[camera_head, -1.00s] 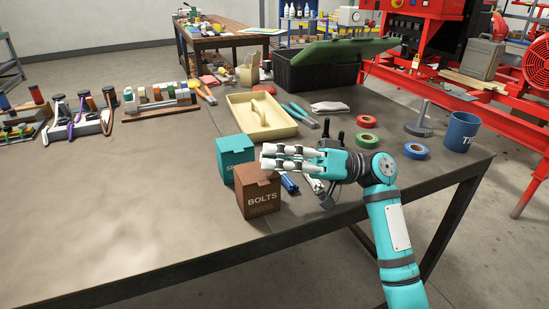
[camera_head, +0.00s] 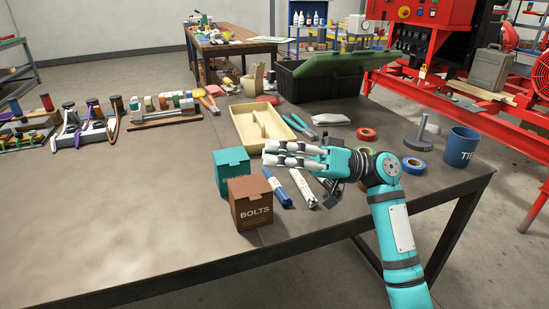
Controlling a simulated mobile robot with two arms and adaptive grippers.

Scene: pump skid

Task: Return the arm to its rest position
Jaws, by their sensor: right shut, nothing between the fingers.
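My right arm (camera_head: 395,225), turquoise with dark bands, comes in from the bottom right of the head view. Its right gripper (camera_head: 267,153) has white fingers lying close together and pointing left. The gripper is shut and empty. It is in front of the cream tray (camera_head: 241,124) and just right of the teal box (camera_head: 232,166) in the picture. Its height above the table cannot be told exactly. My left arm and left gripper do not show.
The brown BOLTS box (camera_head: 252,205), a blue marker-like item (camera_head: 278,190) and a white one (camera_head: 303,191) lie near the gripper. Tape rolls, a grey stand (camera_head: 420,132) and a blue cup (camera_head: 461,146) stand at right. The table's left front (camera_head: 110,220) is clear.

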